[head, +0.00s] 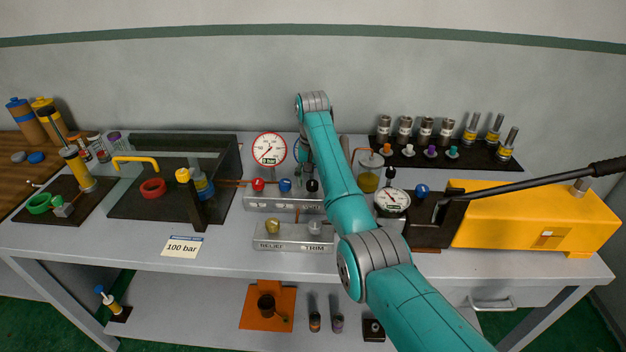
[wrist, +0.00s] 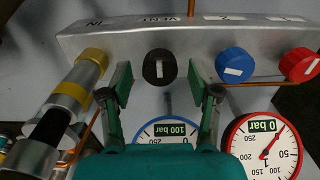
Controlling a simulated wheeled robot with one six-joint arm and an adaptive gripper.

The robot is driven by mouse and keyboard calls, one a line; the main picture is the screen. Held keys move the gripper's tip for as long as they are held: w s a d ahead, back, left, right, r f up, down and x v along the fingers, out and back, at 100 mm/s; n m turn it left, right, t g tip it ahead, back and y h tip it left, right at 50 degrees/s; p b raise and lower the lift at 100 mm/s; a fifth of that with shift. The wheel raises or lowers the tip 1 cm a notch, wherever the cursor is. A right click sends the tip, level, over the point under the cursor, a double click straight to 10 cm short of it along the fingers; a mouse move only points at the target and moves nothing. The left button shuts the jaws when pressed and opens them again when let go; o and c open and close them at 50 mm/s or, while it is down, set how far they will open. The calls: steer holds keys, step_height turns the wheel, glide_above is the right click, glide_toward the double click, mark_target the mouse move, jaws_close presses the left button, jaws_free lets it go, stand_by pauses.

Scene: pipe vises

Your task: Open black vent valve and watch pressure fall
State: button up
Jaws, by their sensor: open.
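The black vent knob (wrist: 159,67) has a white mark and sits on the grey valve block below the VENT lettering in the wrist view. It also shows in the head view (head: 312,185), right of the blue knob. My gripper (wrist: 158,72) is open, with one finger on each side of the black knob; I cannot tell whether they touch it. In the head view my arm hides most of the gripper. A red-rimmed gauge (wrist: 265,147) displays 0 bar.
A blue knob (wrist: 234,65) and a red knob (wrist: 299,65) stand beside the black one. A metal fitting with a yellow band (wrist: 92,60) rises close to one finger. A yellow pump (head: 535,217) with a long black lever stands at the right of the bench.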

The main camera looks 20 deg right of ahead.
steer(key=shift+f, duration=0.15)
steer(key=shift+c, duration=0.3)
steer(key=c, duration=1.1)
